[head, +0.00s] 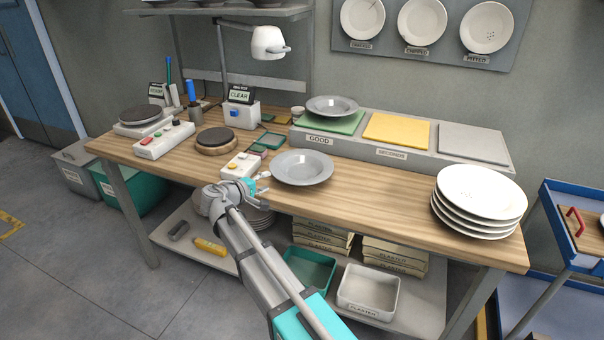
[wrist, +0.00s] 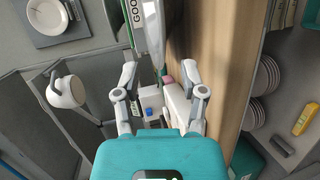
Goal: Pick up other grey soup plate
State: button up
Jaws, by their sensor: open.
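One grey soup plate (head: 302,168) lies upright on the wooden table near its front edge. Another grey soup plate (head: 332,105) rests on the green mat (head: 342,124) of the section labelled GOOD. My gripper (head: 262,182) is open and empty, low by the left rim of the table plate. In the wrist view its fingers (wrist: 163,82) are spread apart. A pale plate edge (wrist: 150,38), seen nearly edge-on, shows beyond the fingertips, and they look apart from it. The gripper partly hides the white button box (head: 240,165).
The grey stand has a yellow mat (head: 396,131) and a grey mat (head: 472,143), both bare. A stack of white plates (head: 478,202) stands at the table's right end. The table between plate and stack is clear.

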aim_at(277, 178)
jog(key=shift+x, duration=0.95)
jog(key=shift+b+x, duration=0.9)
jog(key=shift+x, duration=1.7)
jog(key=shift+f, duration=0.15)
jog(key=shift+s, duration=0.1)
grip_shut()
